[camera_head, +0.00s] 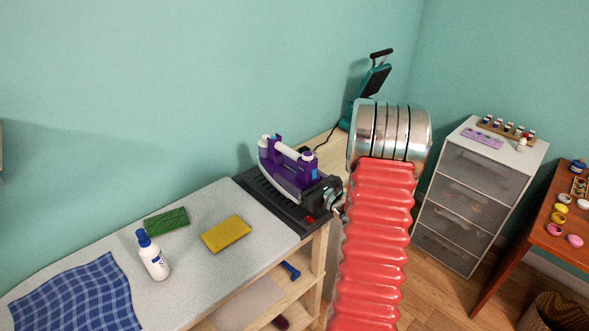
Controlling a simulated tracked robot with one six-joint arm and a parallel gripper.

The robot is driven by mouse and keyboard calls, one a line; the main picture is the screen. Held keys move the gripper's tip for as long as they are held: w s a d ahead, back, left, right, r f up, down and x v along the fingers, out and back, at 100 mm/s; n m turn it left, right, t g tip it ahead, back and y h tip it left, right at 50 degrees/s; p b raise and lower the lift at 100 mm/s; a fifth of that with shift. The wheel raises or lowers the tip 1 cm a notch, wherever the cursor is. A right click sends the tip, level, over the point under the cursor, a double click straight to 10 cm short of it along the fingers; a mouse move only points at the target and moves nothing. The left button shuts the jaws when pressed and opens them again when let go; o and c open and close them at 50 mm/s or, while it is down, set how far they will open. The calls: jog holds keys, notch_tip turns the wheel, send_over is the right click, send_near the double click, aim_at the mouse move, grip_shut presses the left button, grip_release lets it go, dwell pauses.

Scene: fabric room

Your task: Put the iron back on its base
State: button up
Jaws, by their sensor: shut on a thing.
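The purple and white iron (277,171) is at the dark base (257,190), at the right end of the grey ironing surface. It lies over the base, its pointed end toward the upper left and its rear toward my gripper. I cannot tell whether its sole rests fully on the base or hovers slightly above it. My gripper (322,190) is shut on the rear part of the iron. Its fingertips are small and partly hidden by the iron and by my red arm.
A teal device (372,84) stands behind. A drawer unit (467,195) and an orange table (545,230) stand right.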

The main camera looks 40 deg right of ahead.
dwell(0.3)
jog(key=shift+f, duration=2.05)
jog(key=o, duration=2.1)
jog(key=shift+f, duration=0.1)
jog(key=shift+c, duration=0.2)
jog(key=s, duration=1.2)
jog(key=shift+d, duration=0.2)
jog(key=shift+s, duration=0.15)
